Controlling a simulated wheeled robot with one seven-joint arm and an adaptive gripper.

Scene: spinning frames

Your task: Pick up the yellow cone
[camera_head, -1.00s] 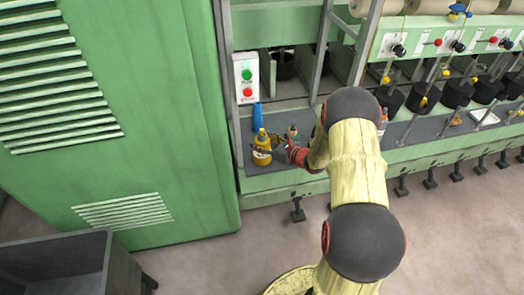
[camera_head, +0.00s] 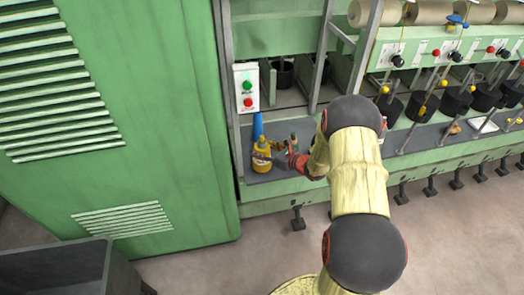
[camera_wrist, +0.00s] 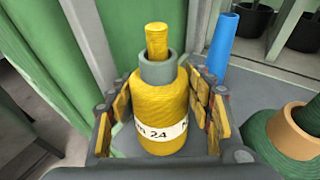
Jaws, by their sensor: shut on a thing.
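The yellow cone (camera_wrist: 161,110) is a yellow wound body with a white label, a grey collar and a yellow tip. It stands upright between the fingers of my gripper (camera_wrist: 160,118), which is shut on it with yellowish pads at both sides. In the head view the yellow cone (camera_head: 262,158) is at the left end of the dark shelf, and my gripper (camera_head: 268,155) reaches it from the right. Its base is hidden in the wrist view, and I cannot tell whether it touches the shelf.
A blue tube (camera_wrist: 222,46) stands close behind the cone. A green cone with a tan collar (camera_wrist: 290,132) is close on the right. The green cabinet (camera_head: 120,120) is on the left. A switch box (camera_head: 247,88) stands behind. A grey bin (camera_head: 65,270) is at lower left.

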